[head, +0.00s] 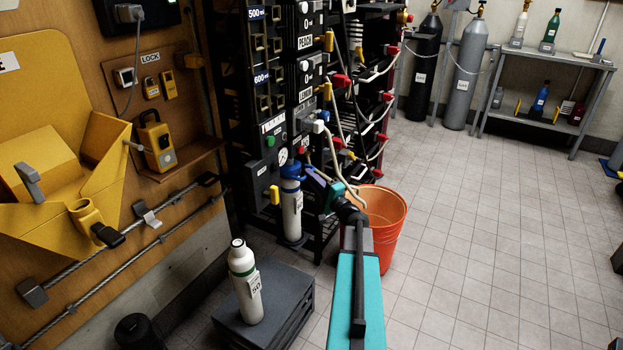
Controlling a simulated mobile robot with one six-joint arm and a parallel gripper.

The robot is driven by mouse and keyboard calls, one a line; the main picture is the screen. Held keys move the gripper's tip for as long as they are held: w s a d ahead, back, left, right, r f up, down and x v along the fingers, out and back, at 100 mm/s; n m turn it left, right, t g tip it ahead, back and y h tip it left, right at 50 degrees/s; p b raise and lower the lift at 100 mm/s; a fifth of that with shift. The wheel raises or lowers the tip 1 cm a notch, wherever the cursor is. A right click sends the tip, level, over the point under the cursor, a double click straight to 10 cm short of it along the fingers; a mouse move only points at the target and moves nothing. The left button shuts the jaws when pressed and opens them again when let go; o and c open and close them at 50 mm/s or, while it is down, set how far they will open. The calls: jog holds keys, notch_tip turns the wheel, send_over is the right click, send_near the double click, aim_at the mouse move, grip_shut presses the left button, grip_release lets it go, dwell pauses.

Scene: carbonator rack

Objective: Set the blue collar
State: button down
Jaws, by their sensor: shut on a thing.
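The blue collar (292,170) is a blue ring around the top of an upright white cylinder (292,212) at the dark rack's front. My gripper (307,174) reaches it from the right, with its purple and teal fingers against the collar's right side. It is shut on the collar as far as this view shows. The fingertips are small and partly hidden, so the exact contact is unclear.
A second white cylinder (245,283) with a green band stands on a grey step (284,295) at the front. An orange bucket (391,228) stands close right of the rack. Pale hoses (330,150) hang above my gripper. The tiled floor (500,220) to the right is clear.

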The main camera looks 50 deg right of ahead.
jog(key=c, duration=2.1)
grip_release()
jog(key=shift+f, duration=0.25)
jog(key=shift+s, duration=0.1)
jog(key=p+v, duration=0.1)
jog(key=v, duration=1.2)
jog(key=shift+s, duration=0.35)
jog(key=shift+s+a, duration=0.1)
